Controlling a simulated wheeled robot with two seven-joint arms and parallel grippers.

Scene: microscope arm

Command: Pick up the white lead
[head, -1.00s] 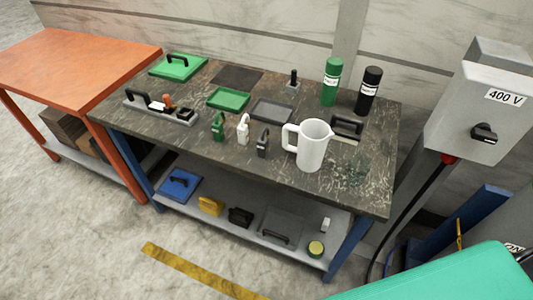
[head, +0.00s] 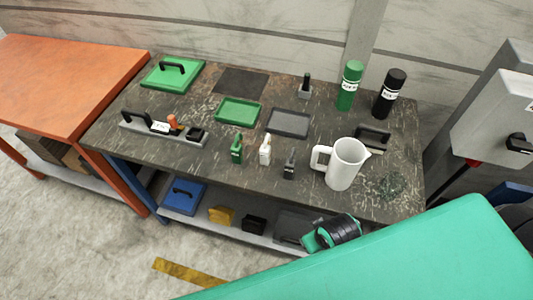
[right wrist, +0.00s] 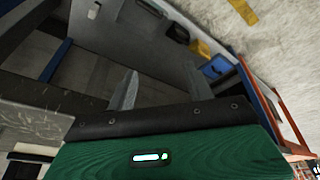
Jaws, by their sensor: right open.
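The white lead (head: 265,150), a small upright white piece with a looped top, stands on the dark worktop in the head view. It is between a green lead (head: 237,149) and a dark grey one (head: 289,164), and nothing touches it. My right gripper (right wrist: 161,85) is open and empty in the right wrist view, its two fingers apart. It points past the bench toward the lower shelf, away from the white lead, which that view does not show. In the head view my right arm shows at the bench's front edge; its fingertips are hidden. My left gripper is not in view.
A white jug (head: 345,165) stands right of the leads. A green tray (head: 238,111) and a grey tray (head: 288,122) lie behind them. Green (head: 349,87) and black (head: 390,94) bottles stand at the back. The lower shelf holds a blue lid (head: 184,196) and other items.

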